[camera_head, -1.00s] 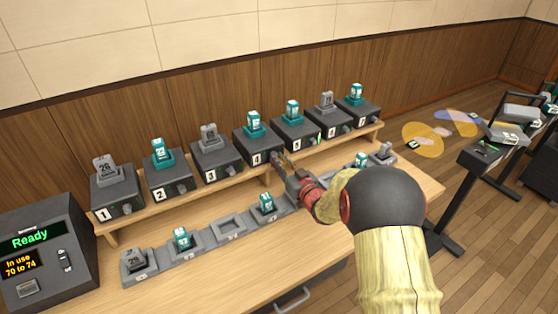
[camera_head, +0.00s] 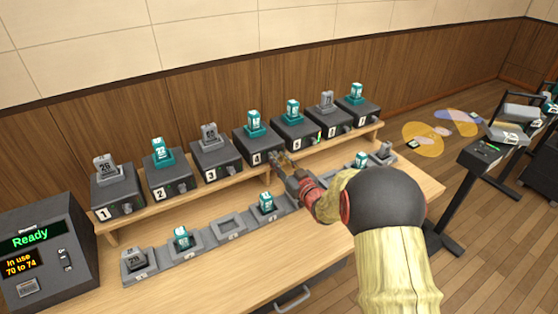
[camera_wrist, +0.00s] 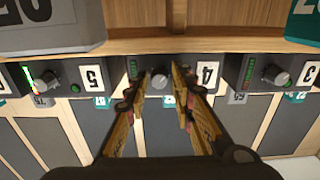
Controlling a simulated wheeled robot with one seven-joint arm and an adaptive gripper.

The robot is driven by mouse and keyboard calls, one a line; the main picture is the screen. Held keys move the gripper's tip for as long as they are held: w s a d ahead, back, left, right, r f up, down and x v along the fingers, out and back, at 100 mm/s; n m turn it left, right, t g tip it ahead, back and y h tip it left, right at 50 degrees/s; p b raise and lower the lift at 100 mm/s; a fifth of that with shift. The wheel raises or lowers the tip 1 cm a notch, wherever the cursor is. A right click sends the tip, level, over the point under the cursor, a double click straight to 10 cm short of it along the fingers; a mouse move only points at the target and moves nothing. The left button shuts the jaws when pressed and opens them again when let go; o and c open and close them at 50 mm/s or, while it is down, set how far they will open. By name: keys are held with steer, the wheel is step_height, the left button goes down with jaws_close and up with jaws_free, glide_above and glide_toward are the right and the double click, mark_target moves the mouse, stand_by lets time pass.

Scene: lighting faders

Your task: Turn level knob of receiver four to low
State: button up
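Receiver four (camera_head: 257,147) is a dark box on the raised shelf with a teal numbered unit on top. In the wrist view, which is upside down, its label 4 (camera_wrist: 208,73) shows just right of its round grey level knob (camera_wrist: 159,80). My gripper (camera_wrist: 156,75) is open, with one finger on each side of this knob. I cannot tell whether either finger touches it. In the head view my gripper (camera_head: 281,160) is at the front of receiver four and hides the knob. The knob's pointer setting is too small to read.
Receiver five (camera_head: 295,133) stands right of receiver four, with its own knob (camera_wrist: 45,77); receiver three (camera_head: 213,158) stands left. Several slots with units line the desk (camera_head: 215,282) below the shelf. A display box (camera_head: 45,250) reads Ready at far left.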

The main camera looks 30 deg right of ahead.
steer(key=s, duration=1.2)
steer(key=shift+d, duration=0.2)
